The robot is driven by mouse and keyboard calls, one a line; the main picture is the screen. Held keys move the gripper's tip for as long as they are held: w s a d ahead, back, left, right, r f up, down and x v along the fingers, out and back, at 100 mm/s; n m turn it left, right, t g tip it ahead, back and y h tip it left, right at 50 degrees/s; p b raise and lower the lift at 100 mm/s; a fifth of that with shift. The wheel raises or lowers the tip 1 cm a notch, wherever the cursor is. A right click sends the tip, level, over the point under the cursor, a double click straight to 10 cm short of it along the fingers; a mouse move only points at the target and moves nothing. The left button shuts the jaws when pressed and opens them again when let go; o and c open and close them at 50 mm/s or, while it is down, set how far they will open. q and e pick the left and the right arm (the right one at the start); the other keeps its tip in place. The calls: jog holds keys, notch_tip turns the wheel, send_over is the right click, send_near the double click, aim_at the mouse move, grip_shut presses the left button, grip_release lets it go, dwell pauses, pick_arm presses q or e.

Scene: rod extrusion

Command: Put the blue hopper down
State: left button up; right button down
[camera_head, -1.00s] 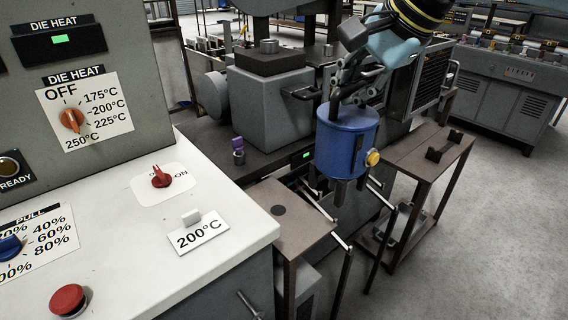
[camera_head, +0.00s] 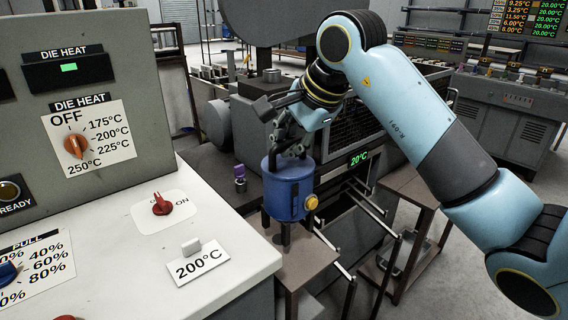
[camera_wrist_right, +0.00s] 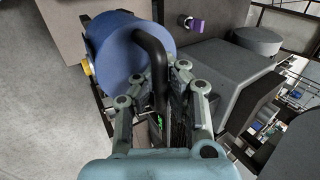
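The blue hopper (camera_head: 288,191) is a blue cylinder with a yellow knob on its side and short dark legs. In the head view it is upright over the small brown stand (camera_head: 298,272) beside the white console; I cannot tell whether its legs touch the stand. My right gripper (camera_head: 291,146) is above it, shut on its dark curved handle. In the right wrist view the hopper (camera_wrist_right: 128,50) is beyond the fingers, and the handle (camera_wrist_right: 155,65) runs between the fingers of the gripper (camera_wrist_right: 160,88). My left gripper is not in view.
The white console (camera_head: 120,225) with its switches and 200°C card stands at the left. A grey machine block (camera_head: 268,105) is behind the hopper. Metal rods (camera_head: 335,262) stick out right of the stand. A lower brown table (camera_head: 408,190) stands farther right, partly behind my arm.

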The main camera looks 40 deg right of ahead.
aim_at(285, 165)
jog(key=shift+w+a+f, duration=0.25)
jog(key=shift+w+f, duration=0.05)
jog(key=shift+w, duration=0.05)
notch_tip(285, 165, down, 3)
jog(key=shift+f, duration=0.3)
jog(key=shift+f, duration=0.2)
jog(key=c, duration=1.5)
grip_release()
jog(key=shift+s, duration=0.1)
